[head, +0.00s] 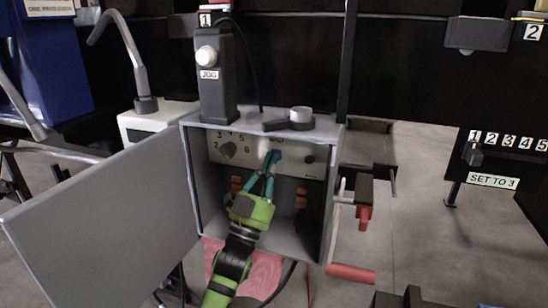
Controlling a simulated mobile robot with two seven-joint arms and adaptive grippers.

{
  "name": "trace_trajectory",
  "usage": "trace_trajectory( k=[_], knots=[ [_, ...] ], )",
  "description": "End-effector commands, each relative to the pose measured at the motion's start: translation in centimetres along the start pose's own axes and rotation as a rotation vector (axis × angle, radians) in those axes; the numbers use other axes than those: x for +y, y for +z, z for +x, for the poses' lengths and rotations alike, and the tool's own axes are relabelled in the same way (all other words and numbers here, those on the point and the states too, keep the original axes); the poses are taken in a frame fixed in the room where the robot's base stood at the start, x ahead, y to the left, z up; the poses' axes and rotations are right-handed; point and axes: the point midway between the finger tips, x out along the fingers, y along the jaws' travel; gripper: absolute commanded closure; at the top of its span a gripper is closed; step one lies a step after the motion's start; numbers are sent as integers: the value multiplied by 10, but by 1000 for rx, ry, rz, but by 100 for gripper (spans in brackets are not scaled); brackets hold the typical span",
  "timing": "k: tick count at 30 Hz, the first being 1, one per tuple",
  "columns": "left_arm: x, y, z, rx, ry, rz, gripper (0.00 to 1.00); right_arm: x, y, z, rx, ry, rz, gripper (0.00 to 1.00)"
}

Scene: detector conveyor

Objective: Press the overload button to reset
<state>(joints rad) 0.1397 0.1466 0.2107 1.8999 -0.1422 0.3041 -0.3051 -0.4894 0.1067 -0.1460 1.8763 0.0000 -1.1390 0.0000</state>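The open grey control box (191,185) stands in the middle of the head view. Its upper inside panel (255,168) carries a numbered dial (228,150) at the left and a small dark round knob or button (308,159) at the right. My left gripper (271,160) is inside the box opening, its teal fingers drawn together with their tips in front of the panel's middle. A small blue part shows at the tips; I cannot tell whether it is a button or part of the fingers. Contact with the panel cannot be told. No overload label is readable. My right gripper is not clearly seen.
The box door (110,215) is swung wide open to the left. A JOG pendant (214,75) and a small white-topped part (301,115) are on the box top. A red-handled lever (365,215) sticks out at the right. A "SET TO 3" selector (473,153) is far right.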

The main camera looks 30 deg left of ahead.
Motion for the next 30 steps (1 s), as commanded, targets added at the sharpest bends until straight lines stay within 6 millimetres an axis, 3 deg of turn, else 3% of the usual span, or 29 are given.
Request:
trace_trajectory(
  k=[30],
  knots=[
    [-5,-13,-14,-1,0,0,100,0,-2,-8,1,0,0,100]
  ],
)
